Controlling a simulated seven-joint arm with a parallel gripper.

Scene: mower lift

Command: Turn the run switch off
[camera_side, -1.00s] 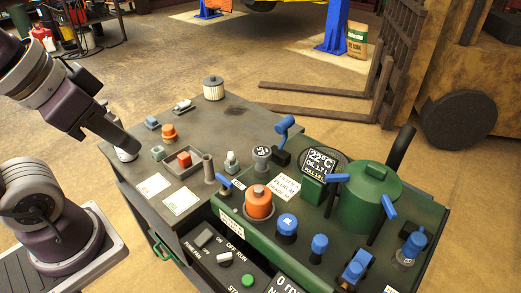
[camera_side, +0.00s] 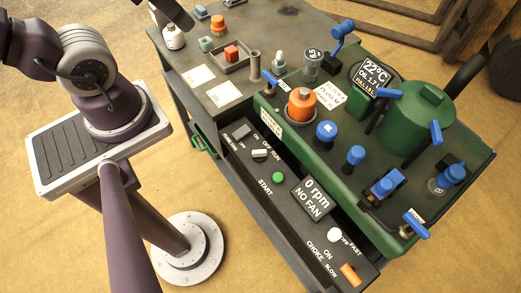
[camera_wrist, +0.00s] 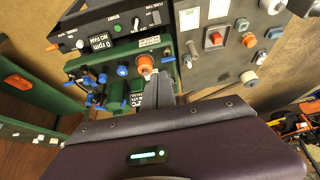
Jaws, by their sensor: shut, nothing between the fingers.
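The run switch (camera_side: 260,154) is a small white knob on the black control panel, under the OFF and RUN labels. It seems to lie sideways; I cannot tell for sure which label it points to. In the wrist view the run switch (camera_wrist: 135,24) is a small pale spot near the top, beside the green start button (camera_wrist: 117,28). My gripper (camera_wrist: 157,76) is shut and empty, its grey fingers pointing toward the bench, apart from the panel.
A fan switch (camera_side: 241,131) sits left of the run switch and a green start button (camera_side: 278,178) below it. The green machine (camera_side: 293,127) with an orange cap (camera_side: 302,104) and blue handles rises behind the panel. A grey bench top (camera_side: 265,30) holds small parts.

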